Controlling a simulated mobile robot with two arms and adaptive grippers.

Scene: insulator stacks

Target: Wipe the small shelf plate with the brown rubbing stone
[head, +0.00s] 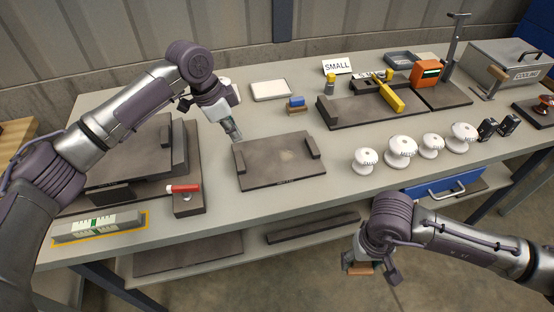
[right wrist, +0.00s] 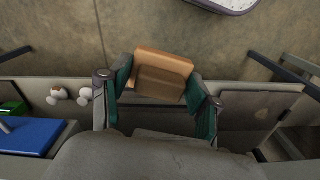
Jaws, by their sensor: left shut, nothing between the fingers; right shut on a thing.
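The small shelf plate (head: 262,172) is a dark flat plate with a raised block at each end, lying on the grey table. A pale dusty patch (head: 287,155) shows on it. My left gripper (head: 235,135) is shut and empty, pointing down at the plate's far left corner; I cannot tell whether it touches. My right gripper (head: 371,270) is in front of the table's front edge, low and right of the plate. It is shut on the brown rubbing stone (head: 360,268). In the right wrist view the stone (right wrist: 163,72) sits between the green fingers.
White insulators (head: 400,152) stand right of the plate. A blue-and-tan block (head: 297,105) and a white tray (head: 271,90) lie behind it. A red-handled tool (head: 183,188) and larger dark plates (head: 125,165) are to the left. A lower shelf holds dark plates (head: 313,227).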

